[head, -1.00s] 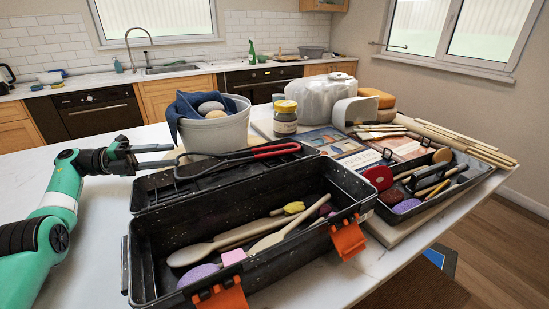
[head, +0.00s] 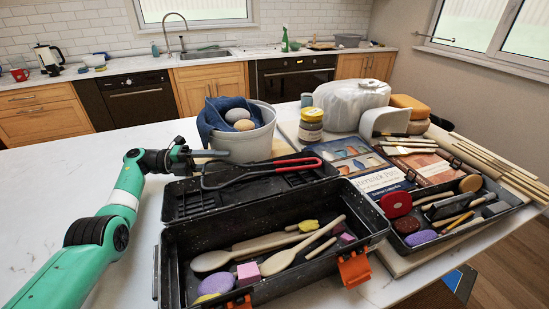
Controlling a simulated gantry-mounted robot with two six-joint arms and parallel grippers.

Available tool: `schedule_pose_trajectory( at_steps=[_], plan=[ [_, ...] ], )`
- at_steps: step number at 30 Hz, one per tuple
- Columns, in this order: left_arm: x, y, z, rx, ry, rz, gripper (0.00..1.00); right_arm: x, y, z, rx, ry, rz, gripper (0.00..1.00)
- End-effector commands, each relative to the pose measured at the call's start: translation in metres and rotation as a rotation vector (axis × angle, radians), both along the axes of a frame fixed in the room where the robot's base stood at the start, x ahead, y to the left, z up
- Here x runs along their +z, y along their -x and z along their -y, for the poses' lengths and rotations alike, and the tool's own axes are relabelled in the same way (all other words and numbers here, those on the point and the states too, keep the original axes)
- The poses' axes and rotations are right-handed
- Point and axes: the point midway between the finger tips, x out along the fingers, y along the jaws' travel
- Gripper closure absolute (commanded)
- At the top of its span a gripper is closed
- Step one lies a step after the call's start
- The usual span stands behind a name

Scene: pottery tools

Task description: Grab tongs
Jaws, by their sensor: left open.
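The tongs (head: 262,166) are black with red handle grips and lie across the open lid tray of the black toolbox (head: 166,262). Their red grips point right and their dark head lies at the left. My left gripper (head: 212,157) is open at the left end of the lid, close to the head of the tongs, with nothing seen between its fingers. I cannot tell whether it touches them. My right gripper is not in view.
The toolbox holds wooden spoons (head: 212,260), sponges and blocks. Behind the tongs stand a grey bucket (head: 250,146) with a blue cloth and a jar (head: 311,125). Books (head: 372,176) and a tool tray (head: 490,216) lie to the right. The table at the left is clear.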

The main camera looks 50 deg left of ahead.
Motion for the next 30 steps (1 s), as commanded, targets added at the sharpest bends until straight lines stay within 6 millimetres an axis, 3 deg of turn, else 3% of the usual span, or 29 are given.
schedule_pose_trajectory(
  at_steps=[3, 9, 11, 30],
  plan=[
    [-0.0011, 0.0003, -0.0004, 0.0, 0.0, 0.0, 0.56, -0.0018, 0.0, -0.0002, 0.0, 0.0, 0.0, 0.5],
    [-0.0009, 0.0004, -0.0005, 0.0, 0.0, 0.0, 0.92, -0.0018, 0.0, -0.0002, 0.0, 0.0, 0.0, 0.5],
    [-0.0009, 0.0004, -0.0005, 0.0, 0.0, 0.0, 1.0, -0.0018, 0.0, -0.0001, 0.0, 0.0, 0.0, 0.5],
    [-0.001, 0.0005, -0.0004, 0.0, 0.0, 0.0, 1.0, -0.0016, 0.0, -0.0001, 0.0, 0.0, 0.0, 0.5]
  ],
)
